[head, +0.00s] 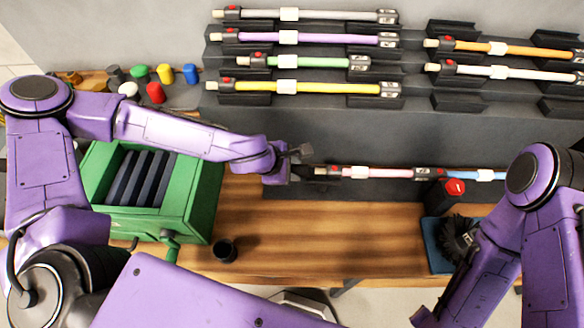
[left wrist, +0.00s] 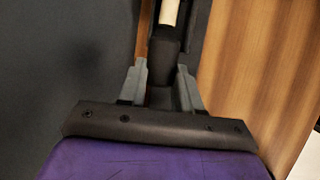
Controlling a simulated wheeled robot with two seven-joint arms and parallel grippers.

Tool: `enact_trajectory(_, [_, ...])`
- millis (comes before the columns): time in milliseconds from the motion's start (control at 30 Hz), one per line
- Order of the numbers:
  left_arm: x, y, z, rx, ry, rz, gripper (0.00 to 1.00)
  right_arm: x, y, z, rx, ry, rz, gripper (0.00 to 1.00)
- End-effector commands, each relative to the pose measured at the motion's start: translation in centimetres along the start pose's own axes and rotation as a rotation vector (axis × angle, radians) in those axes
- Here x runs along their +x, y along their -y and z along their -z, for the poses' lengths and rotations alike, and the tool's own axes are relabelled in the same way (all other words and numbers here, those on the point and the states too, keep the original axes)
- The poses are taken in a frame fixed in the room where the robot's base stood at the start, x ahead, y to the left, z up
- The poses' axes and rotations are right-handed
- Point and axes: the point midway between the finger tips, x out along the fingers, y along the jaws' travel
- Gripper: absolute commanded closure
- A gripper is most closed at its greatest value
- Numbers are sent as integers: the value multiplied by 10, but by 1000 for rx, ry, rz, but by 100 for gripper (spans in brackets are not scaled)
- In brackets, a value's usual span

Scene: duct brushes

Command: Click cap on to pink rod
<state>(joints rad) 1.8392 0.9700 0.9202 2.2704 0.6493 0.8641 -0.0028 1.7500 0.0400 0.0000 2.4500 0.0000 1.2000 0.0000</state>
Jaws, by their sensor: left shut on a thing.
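The pink rod (head: 390,173) lies level in a low dark holder at the back of the bench, with a red button and a pale end at its left. My left gripper (head: 298,162) is just left of that end. In the left wrist view, the left gripper (left wrist: 161,88) is shut on a dark cap (left wrist: 164,62). A cream rod end (left wrist: 171,12) lines up just beyond the cap. I cannot tell whether the cap touches it or sits over it. My right arm shows at the right, but its fingertips do not.
A green box (head: 205,205) with dark slats stands left. A small black cup (head: 224,250) is near the front. A blue tray (head: 432,250) holds a black brush (head: 458,240). A red button (head: 454,187) and blue rod (head: 470,175) are right.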

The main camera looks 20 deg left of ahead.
Motion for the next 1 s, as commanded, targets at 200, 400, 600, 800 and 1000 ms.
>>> enact_trajectory(200, [3,6,4,-1,-15,19,100,-4,0,2,0,0,0,50])
enact_trajectory(400, [6,7,2,0,-16,19,100,-2,0,1,0,0,0,50])
enact_trajectory(600, [10,7,-6,3,-13,19,100,0,0,0,0,0,0,50])
enact_trajectory(800, [13,8,-14,7,-10,20,100,1,0,-1,0,0,0,50])
enact_trajectory(1000, [12,8,-14,6,-9,20,100,1,0,0,0,0,0,50])
